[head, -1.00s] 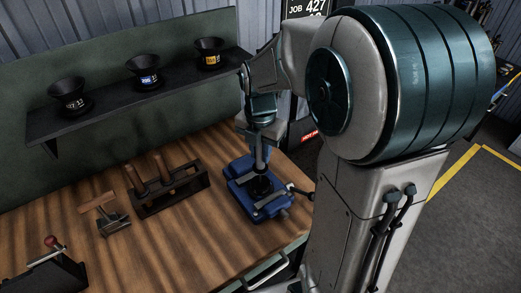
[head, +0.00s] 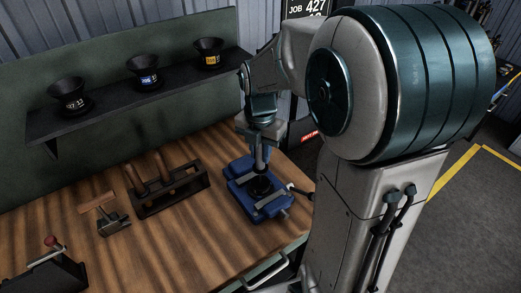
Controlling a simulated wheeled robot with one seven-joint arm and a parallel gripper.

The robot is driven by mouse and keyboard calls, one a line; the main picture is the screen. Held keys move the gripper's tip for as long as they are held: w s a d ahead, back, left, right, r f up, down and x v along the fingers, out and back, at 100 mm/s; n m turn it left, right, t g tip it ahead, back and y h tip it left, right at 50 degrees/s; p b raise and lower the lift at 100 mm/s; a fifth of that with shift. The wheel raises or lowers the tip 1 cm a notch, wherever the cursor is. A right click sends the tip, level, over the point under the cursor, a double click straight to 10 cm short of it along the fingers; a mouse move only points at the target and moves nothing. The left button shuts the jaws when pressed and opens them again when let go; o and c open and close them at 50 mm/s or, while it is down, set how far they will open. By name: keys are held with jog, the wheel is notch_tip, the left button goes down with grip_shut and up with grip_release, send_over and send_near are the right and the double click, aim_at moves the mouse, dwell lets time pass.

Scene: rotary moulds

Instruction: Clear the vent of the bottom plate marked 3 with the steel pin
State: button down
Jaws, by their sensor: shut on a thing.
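My gripper (head: 262,160) points down over the blue vise (head: 243,186) at the right of the bench. It is shut on a slim grey upright thing, which looks like the steel pin, though the fingers and the small scale hide most of it. A dark round piece (head: 260,187) sits between the vise jaws, right under my gripper. I cannot read a mark on it or make out a vent, nor tell whether the pin's tip touches it.
A dark rack (head: 178,197) with wooden-handled tools stands left of the vise. A wooden-handled tool on a metal block (head: 113,224) and a red-knobbed device (head: 52,268) lie further left. Three black funnel-shaped moulds (head: 68,97) stand on the shelf (head: 110,117) behind. Bare bench lies in front.

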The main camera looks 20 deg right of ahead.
jog(key=shift+r+p, duration=2.5)
jog(key=shift+r, duration=1)
jog(key=shift+f, duration=0.1)
